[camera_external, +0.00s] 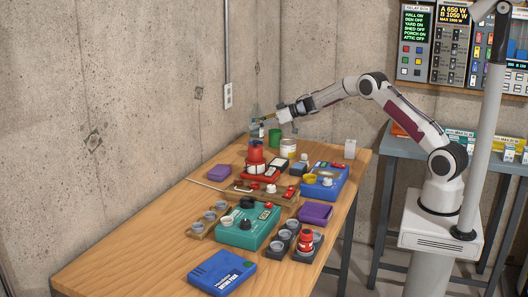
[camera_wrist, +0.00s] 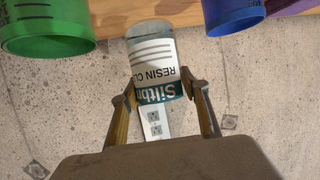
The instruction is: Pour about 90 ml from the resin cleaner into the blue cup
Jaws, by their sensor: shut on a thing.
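My gripper (camera_wrist: 158,95) is shut on the resin cleaner (camera_wrist: 150,52), a clear bottle with a white and teal label, its fingers on either side. In the external view my gripper (camera_external: 268,117) holds the bottle (camera_external: 255,112) at the table's far end, near the wall. The bottle's exact tilt is hard to tell, and no stream shows. The blue cup (camera_wrist: 233,14) shows only in part at the top right of the wrist view, apart from the bottle. I cannot clearly make it out in the external view.
A green cup (camera_wrist: 45,30) stands near the bottle, also in the external view (camera_external: 275,138). A white can (camera_external: 288,149) and a red-topped item (camera_external: 255,152) are close by. Devices and trays crowd the wooden table (camera_external: 125,265). The concrete wall (camera_external: 160,70) is behind.

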